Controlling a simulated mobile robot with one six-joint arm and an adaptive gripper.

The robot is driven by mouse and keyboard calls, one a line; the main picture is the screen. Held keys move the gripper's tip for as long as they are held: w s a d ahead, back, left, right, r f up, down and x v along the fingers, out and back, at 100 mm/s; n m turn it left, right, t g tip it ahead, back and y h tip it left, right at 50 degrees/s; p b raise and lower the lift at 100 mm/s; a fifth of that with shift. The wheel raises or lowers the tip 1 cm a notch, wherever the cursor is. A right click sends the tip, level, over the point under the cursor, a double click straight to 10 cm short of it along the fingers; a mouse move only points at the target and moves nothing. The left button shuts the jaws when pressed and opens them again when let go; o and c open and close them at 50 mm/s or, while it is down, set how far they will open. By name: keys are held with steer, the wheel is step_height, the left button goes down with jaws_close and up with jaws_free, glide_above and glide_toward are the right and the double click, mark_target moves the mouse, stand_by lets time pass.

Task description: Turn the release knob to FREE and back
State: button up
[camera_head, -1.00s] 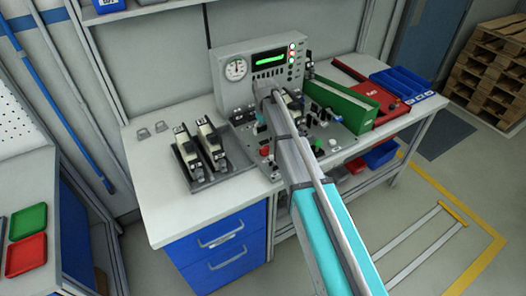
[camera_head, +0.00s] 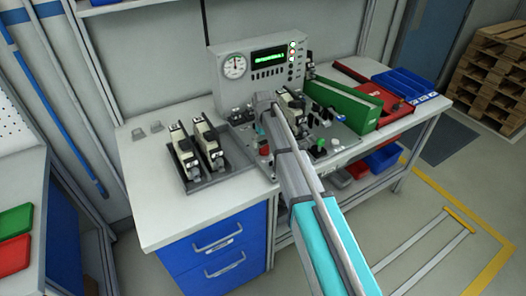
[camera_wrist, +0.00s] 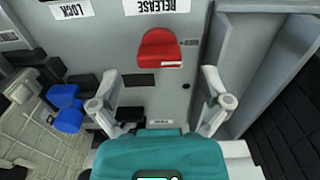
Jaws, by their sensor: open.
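In the wrist view, a red knob (camera_wrist: 160,48) stands on a grey panel (camera_wrist: 188,62) beside a white label reading RELEASE (camera_wrist: 157,6). A second label, LOCK (camera_wrist: 72,9), is to its left. My gripper (camera_wrist: 160,88) is open and empty. Its two fingers are spread left and right, and the knob shows above the space between them, apart from both. In the head view, my arm covers part of the bench fixture, and my gripper's fingertips are hidden. I cannot read the knob's setting.
A blue knob (camera_wrist: 67,108) and black blocks lie left of the fingers. In the head view, a console (camera_head: 262,72) with gauge and display stands behind the arm. A green bin (camera_head: 343,106) is to the right, a black tray (camera_head: 212,176) with two devices to the left.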

mark_target(264, 150)
steer(key=shift+f+b, duration=1.05)
steer(key=shift+f, duration=0.3)
